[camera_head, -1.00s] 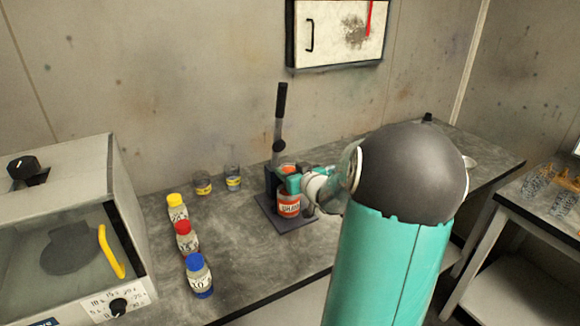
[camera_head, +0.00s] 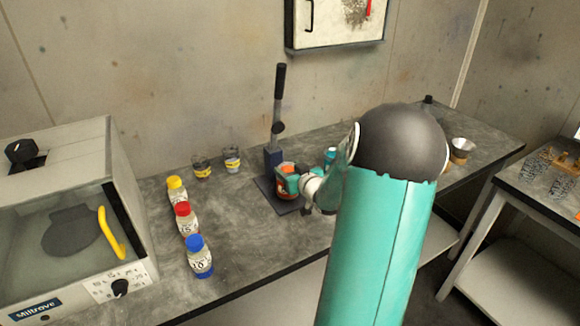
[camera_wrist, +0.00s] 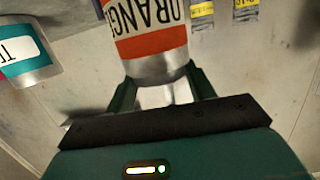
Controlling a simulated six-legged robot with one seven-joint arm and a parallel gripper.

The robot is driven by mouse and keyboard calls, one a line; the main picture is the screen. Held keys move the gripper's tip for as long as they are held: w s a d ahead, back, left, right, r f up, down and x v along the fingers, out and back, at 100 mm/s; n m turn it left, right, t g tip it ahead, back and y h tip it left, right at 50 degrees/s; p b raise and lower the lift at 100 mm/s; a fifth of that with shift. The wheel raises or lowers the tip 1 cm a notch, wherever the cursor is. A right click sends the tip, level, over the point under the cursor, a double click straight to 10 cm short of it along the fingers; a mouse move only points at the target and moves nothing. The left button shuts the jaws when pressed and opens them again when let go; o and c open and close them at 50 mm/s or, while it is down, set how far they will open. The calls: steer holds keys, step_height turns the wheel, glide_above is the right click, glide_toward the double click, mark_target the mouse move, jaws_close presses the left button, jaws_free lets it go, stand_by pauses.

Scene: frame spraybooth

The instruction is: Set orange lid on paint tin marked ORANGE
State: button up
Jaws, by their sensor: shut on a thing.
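The paint tin (camera_wrist: 150,35) has an orange label marked ORANGE and a silver band; in the wrist view it is tilted. In the head view the tin (camera_head: 286,190) is at the dark press (camera_head: 274,158), mostly covered by my gripper. My gripper (camera_wrist: 168,92) is shut on the tin, with its fingers either side of the silver band. In the head view my gripper (camera_head: 293,182) is at the tin's upper part. An orange patch shows above the fingers; I cannot tell whether it is the lid or paint. The tin's underside is hidden.
A teal-labelled tin (camera_wrist: 25,50) stands beside the press. Two cups (camera_head: 202,168) stand behind. Bottles with yellow, red and blue caps (camera_head: 199,262) line the left of the bench, next to an oven (camera_head: 60,215). A funnel-topped cup (camera_head: 461,150) is at the right.

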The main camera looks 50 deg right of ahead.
steer(key=shift+f, duration=0.15)
stand_by(0.7)
steer(key=o, duration=1)
steer(key=shift+o, duration=0.2)
steer(key=v, duration=1.3)
steer(key=shift+s+a, duration=0.25)
steer(key=shift+s, duration=0.1)
